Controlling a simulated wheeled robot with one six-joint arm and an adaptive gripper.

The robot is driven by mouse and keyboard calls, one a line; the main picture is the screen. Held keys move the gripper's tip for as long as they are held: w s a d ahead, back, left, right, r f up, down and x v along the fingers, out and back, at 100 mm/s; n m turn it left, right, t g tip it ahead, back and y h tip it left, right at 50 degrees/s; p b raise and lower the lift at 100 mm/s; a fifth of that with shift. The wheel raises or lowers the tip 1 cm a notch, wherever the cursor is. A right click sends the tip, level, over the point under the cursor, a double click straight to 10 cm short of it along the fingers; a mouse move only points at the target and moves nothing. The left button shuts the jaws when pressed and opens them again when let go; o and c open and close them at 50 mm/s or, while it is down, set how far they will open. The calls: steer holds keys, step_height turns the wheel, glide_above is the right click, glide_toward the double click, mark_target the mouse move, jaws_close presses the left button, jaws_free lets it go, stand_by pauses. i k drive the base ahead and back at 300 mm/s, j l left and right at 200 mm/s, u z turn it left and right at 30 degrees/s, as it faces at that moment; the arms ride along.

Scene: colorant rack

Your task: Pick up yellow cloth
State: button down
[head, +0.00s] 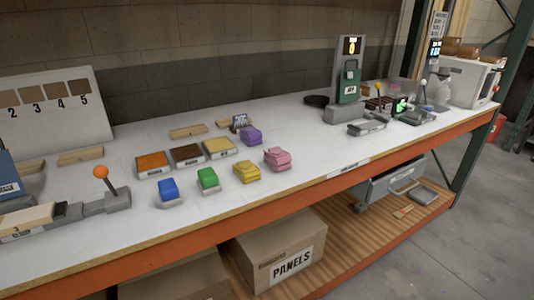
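The yellow cloth (246,172) is a small folded, lumpy bundle on the white bench top (310,140), near the front edge and left of centre. It lies apart from the pink bundle (277,158) to its right and the green block (208,179) to its left. Nothing covers it. My gripper is not in view.
A purple bundle (251,135) lies behind the yellow cloth. A blue block (168,190) and orange, brown and yellowish pads (153,164) sit to the left. An orange-knobbed lever (101,172) stands at far left. Devices (348,90) stand at right. The bench has an orange front beam (250,222).

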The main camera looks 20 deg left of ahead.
mark_target(246, 172)
steer(key=j+u, duration=0.1)
steer(key=u, duration=0.65)
steer(key=j+u, duration=0.15)
steer(key=u, duration=0.25)
steer(key=i+l, duration=0.05)
